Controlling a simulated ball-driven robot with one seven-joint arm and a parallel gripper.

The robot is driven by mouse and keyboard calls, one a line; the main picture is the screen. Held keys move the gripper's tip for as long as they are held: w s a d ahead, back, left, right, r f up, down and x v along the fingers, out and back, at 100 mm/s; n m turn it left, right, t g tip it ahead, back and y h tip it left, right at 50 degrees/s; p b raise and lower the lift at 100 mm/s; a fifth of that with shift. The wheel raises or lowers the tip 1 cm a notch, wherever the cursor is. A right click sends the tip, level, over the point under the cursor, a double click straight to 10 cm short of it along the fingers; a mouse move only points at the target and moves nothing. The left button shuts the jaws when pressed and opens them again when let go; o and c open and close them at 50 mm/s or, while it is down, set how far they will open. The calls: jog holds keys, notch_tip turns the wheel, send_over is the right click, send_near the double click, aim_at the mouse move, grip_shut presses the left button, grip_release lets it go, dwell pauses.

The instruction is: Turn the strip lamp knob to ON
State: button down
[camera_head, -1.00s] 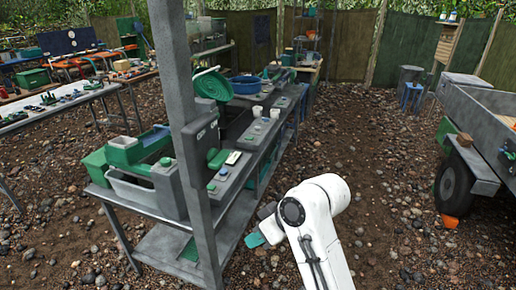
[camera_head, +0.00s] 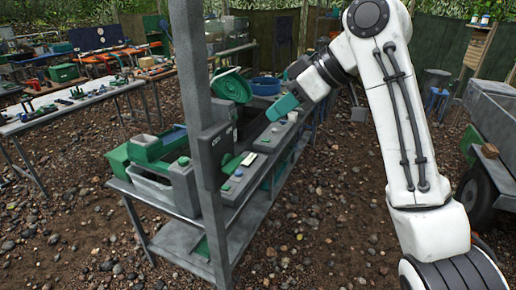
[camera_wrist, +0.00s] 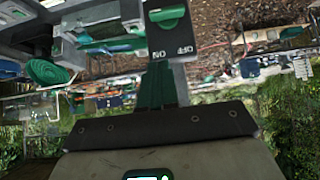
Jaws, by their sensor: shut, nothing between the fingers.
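The strip lamp switch is a dark grey box (camera_head: 211,158) on the grey post in the head view. In the wrist view, which is upside down, its plate (camera_wrist: 172,45) bears ON and OFF lettering, and the green knob (camera_wrist: 168,14) shows at the top edge. The knob's bar lies roughly across the picture; which mark it points to I cannot tell. My gripper (camera_head: 283,107) is right of the box and apart from it, above the bench. Its green fingers (camera_wrist: 161,82) are shut and empty, pointing toward the plate in the wrist view.
The grey post (camera_head: 190,70) rises in front of the bench. A coiled green hose (camera_head: 232,86) and a blue basin (camera_head: 266,86) are behind the switch. A trailer (camera_head: 492,115) stands at the right. Stony ground is open right of the bench.

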dwell(0.3)
jog(key=p, duration=0.2)
send_over(239, 158)
jog(key=s+d, duration=0.1)
jog(key=d, duration=0.2)
notch_tip(239, 158, down, 6)
jog(key=f, duration=0.1)
jog(key=shift+a+f+p, duration=0.15)
jog(key=shift+f+p, duration=0.15)
jog(key=shift+f, duration=0.75)
jog(key=shift+a+f+p, duration=0.15)
jog(key=shift+f+p, duration=0.15)
jog(key=shift+f, duration=0.7)
jog(key=shift+a, duration=0.1)
jog(key=shift+w+d, duration=0.1)
jog(key=shift+d, duration=0.1)
